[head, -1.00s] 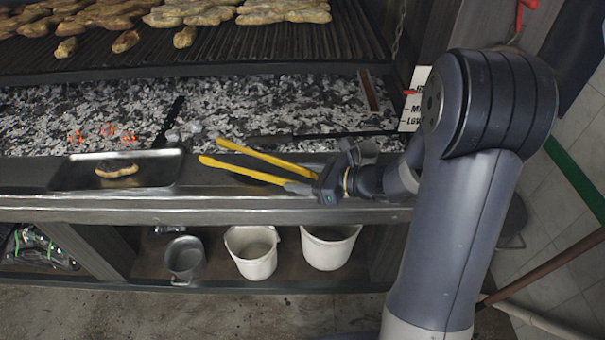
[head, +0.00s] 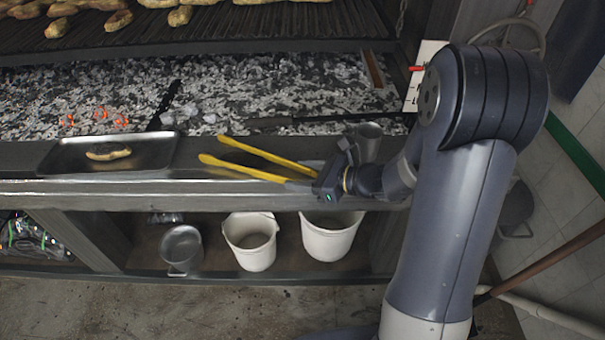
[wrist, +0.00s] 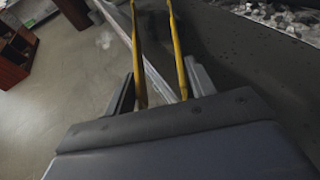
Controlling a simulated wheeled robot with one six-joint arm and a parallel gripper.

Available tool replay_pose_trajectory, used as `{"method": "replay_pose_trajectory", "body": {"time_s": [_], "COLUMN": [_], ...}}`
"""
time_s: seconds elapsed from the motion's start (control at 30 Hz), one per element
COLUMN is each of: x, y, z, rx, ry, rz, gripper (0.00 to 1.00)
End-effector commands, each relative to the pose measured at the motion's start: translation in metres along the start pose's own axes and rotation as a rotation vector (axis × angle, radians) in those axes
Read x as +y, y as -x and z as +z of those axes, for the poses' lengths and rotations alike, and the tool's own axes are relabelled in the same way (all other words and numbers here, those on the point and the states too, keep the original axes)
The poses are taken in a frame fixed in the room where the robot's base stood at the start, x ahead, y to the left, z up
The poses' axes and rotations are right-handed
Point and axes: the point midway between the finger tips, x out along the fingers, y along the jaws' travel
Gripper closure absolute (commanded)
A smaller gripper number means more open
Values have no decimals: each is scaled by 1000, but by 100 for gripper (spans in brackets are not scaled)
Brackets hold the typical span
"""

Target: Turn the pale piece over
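My gripper (head: 211,148) has two long yellow fingers, spread apart with nothing between them. It is above the dark front ledge, right of a metal tray (head: 48,160), pointing left. A small yellow-brown piece (head: 108,153) lies on the tray, apart from the fingers. Several tan pieces lie on the grill grate (head: 230,30) at the top of the head view, some cut off by the frame edge. I cannot tell which piece is the pale one. In the wrist view the gripper (wrist: 152,5) shows both yellow fingers apart, and no piece is visible.
A bed of grey coals (head: 260,90) with a few glowing embers lies behind the ledge, under the grate. A white sign (head: 425,75) hangs at the right. Two white buckets (head: 250,245) (head: 332,238) and a metal pot (head: 181,248) stand on the shelf below.

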Motion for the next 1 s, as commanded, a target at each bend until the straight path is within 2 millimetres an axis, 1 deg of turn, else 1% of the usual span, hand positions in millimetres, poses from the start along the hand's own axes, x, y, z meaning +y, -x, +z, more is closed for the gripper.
{"method": "replay_pose_trajectory", "body": {"time_s": [0.03,0.1,0.13,0.43,0.67,0.77,0.87,1.0], "x": [0,0,0,0,0,-1,-1,-2], "y": [0,0,0,0,1,6,18,43], "z": [0,0,0,0,0,0,0,0], "rx": [-1,-1,-1,0,0,-1,-1,-1], "ry": [0,0,0,0,0,0,0,1], "rz": [0,0,0,0,0,-2,-4,-6], "gripper": [51,56,46,22,22,22,22,22]}}
